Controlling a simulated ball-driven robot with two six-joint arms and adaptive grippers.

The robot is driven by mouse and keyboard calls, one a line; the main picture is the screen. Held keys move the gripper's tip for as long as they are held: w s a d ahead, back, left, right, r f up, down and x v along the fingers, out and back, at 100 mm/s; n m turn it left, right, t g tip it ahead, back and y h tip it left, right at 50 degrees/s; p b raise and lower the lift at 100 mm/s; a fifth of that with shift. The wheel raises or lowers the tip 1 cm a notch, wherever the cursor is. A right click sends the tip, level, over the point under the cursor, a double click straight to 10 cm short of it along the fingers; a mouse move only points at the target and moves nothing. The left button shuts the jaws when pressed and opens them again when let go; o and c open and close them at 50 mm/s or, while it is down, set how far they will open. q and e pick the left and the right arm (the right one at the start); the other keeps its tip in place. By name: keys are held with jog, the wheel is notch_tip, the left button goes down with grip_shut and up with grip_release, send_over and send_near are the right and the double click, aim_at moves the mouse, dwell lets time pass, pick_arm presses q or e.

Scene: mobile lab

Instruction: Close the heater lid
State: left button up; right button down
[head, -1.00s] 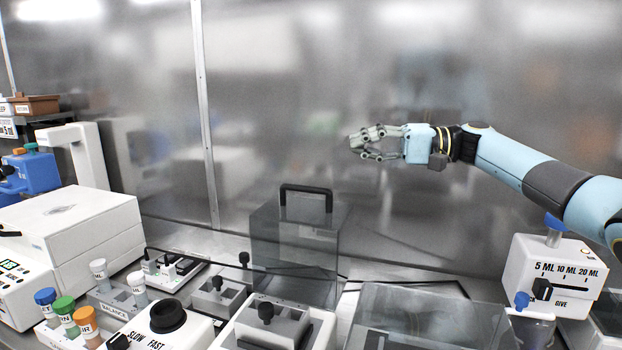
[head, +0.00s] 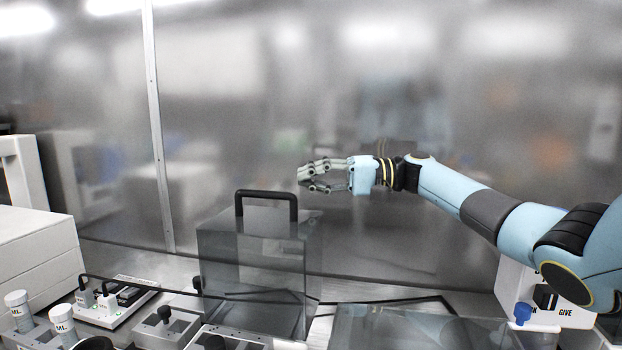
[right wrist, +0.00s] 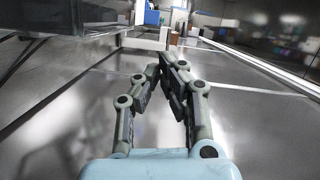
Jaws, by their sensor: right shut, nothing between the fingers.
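A smoky see-through lid (head: 250,262) with a black bar handle (head: 266,194) stands raised in the lower middle of the head view; I take it to be the heater lid. What lies under and behind it is partly hidden. My right gripper (head: 304,180) is just right of the handle and slightly higher in the picture, apart from it. Its fingers are shut and empty. In the right wrist view the right gripper (right wrist: 170,65) also shows its fingertips together, with nothing between them. My left gripper is not in view.
A second see-through cover (head: 400,328) lies low at the bottom right. A white dispenser (head: 540,300) stands behind my right arm. A power strip (head: 115,302) and capped vials (head: 18,308) are at lower left. A metal wall (head: 400,100) closes off the back.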

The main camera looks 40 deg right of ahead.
aim_at(269, 210)
jog(key=a+p, duration=0.1)
jog(key=a, duration=0.1)
jog(key=w+a+p, duration=0.1)
jog(key=a, duration=0.2)
jog(key=w+a+p, duration=0.1)
jog(key=a, duration=0.1)
jog(key=shift+a+f, duration=0.25)
jog(key=shift+a, duration=0.15)
jog(key=shift+s+a+f+p, duration=0.1)
jog(key=shift+s+a+p, duration=0.2)
jog(key=shift+s+p, duration=0.1)
jog(key=shift+a+f, duration=0.1)
jog(key=shift+f, duration=0.05)
